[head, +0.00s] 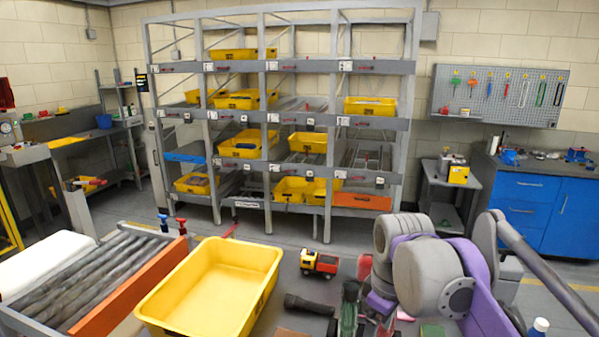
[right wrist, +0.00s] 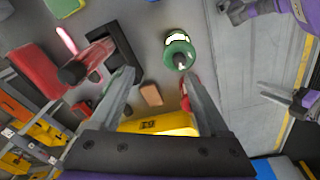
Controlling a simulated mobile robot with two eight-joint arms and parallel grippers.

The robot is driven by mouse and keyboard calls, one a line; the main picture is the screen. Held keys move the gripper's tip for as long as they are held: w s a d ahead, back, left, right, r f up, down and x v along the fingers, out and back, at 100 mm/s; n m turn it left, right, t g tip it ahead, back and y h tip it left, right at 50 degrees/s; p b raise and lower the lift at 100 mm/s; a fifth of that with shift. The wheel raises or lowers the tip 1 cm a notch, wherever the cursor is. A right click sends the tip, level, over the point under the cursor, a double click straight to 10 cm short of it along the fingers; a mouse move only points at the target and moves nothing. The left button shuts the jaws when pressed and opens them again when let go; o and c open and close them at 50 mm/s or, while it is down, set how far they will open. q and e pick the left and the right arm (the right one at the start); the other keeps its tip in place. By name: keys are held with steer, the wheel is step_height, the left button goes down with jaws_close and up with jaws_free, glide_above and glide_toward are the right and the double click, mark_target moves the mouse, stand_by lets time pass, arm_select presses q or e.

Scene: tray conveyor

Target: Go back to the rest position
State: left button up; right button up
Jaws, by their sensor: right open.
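My right arm comes in from the right in the head view, grey and purple, bent above the work surface; its gripper is not clearly seen there. In the right wrist view my right gripper (right wrist: 160,88) has its two grey fingers wide apart. Nothing is held between them. Below the fingers, apart from them, lie a tan block (right wrist: 151,94), a green and white rounded object (right wrist: 179,52) and a red and black tool-like object (right wrist: 75,68). My left gripper does not show in the head view.
An empty yellow tote (head: 215,285) stands beside the roller conveyor (head: 85,275). A toy truck (head: 319,262) and a dark torch (head: 308,305) lie to its right. A rack (head: 265,165) with yellow bins stands behind; a blue cabinet (head: 535,210) is at the right.

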steer(key=s+d+f+m+t, duration=0.1)
steer(key=s+f+m, duration=0.3)
steer(key=s+f, duration=0.4)
steer(key=s+d+f+m+t, duration=0.2)
steer(key=s+f+m, duration=0.3)
steer(key=s+f, duration=0.4)
step_height(320, 180, down, 4)
steer(key=shift+d+r+t, duration=0.1)
steer(key=shift+d+t, duration=0.05)
steer(key=shift+t, duration=0.45)
